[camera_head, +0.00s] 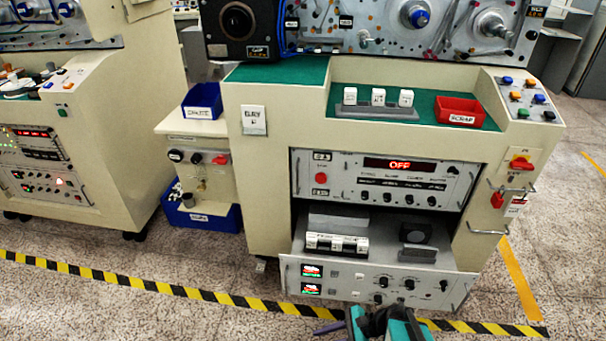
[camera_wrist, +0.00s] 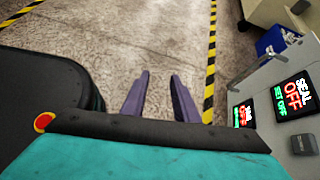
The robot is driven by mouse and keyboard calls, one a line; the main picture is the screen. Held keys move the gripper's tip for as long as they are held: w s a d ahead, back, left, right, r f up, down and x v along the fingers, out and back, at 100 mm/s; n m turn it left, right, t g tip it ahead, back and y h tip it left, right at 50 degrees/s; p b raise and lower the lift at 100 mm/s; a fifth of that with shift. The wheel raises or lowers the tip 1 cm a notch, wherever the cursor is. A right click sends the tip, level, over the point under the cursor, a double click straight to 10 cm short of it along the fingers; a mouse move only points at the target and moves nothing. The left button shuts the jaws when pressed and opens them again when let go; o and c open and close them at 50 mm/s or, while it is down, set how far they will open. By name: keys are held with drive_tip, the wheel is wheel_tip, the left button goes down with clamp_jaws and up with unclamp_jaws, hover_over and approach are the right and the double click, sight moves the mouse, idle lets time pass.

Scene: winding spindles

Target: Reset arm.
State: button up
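My gripper (camera_wrist: 160,88) shows in the wrist view with its two purple fingers apart and only speckled floor visible between them. It is open and empty. In the head view my gripper (camera_head: 332,327) is at the bottom edge, low in front of the winding machine (camera_head: 268,180); a purple finger points left and most of the gripper is cut off or hidden. My teal and black arm is right of it, in front of the pulled-out drawer (camera_head: 365,285). The drawer's front panel also shows at the right of the wrist view (camera_wrist: 250,105), apart from the fingers.
The drawer holds a row of white blocks (camera_head: 336,243) and dark items. The machine top has a grey rack (camera_head: 376,111) with white blocks and a red scrap bin (camera_head: 459,111). Blue bins (camera_head: 203,217) stand left. Yellow-black tape (camera_head: 130,283) crosses open floor.

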drive_tip(key=s+f+n+g+h+p, duration=0.1)
drive_tip(key=s+n+g+h+p, duration=0.35)
drive_tip(key=s+n, duration=0.45)
drive_tip(key=s+d+f+n+h, duration=0.1)
drive_tip(key=s+d+n+h, duration=0.1)
drive_tip(key=d+n+h, duration=0.1)
drive_tip(key=s+d+f+n+h, duration=0.1)
drive_tip(key=d+f+n+h, duration=0.1)
drive_tip(key=d+n, duration=0.3)
drive_tip(key=d+g+h, duration=0.1)
drive_tip(key=d, duration=0.1)
drive_tip(key=shift+s+d+h, duration=0.35)
drive_tip(key=shift+s+d, duration=0.05)
drive_tip(key=shift+f, duration=0.1)
